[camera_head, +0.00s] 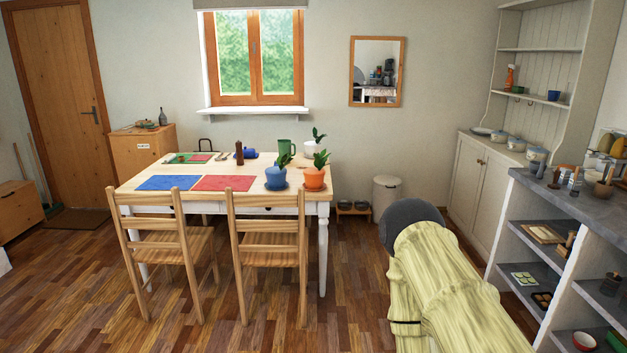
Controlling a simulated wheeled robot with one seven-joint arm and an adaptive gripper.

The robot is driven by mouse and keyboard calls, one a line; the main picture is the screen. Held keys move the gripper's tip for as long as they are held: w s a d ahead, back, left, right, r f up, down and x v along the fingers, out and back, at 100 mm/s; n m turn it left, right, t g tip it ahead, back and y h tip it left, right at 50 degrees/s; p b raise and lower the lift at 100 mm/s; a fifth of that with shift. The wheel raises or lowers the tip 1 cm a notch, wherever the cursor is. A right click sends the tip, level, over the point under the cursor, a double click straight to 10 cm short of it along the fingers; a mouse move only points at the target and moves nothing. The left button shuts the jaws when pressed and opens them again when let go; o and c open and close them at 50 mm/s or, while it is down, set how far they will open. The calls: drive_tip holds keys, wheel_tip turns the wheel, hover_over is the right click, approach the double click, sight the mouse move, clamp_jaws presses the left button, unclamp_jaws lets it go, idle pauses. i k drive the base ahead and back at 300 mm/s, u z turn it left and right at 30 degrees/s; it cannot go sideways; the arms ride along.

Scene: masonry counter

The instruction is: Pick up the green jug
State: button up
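A green jug (285,146) stands upright near the back right of the wooden dining table (128,184). It is small in the view, and its lower part is partly hidden behind the potted plants in front of it. My arm shows at the lower right, well to the right of the table and apart from the jug. My gripper is not in view.
Around the jug stand a blue potted plant (275,178), an orange potted plant (315,179) and a white one (310,148). Two wooden chairs (267,226) block the table's front side. Shelves (530,243) stand at the right. Floor between table and shelves is mostly open.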

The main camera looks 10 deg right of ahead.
sight(284, 145)
drive_tip(key=u, duration=0.5)
drive_tip(key=k, duration=1.2)
drive_tip(key=z, duration=0.35)
drive_tip(key=i, duration=1.4)
drive_tip(key=z, duration=1.15)
drive_tip(key=i, duration=1.8)
drive_tip(key=z, duration=0.35)
drive_tip(key=i, duration=1.9)
drive_tip(key=u, duration=0.35)
drive_tip(key=i, duration=1.75)
drive_tip(key=u, duration=1.5)
drive_tip(key=i, duration=0.8)
drive_tip(key=u, duration=0.95)
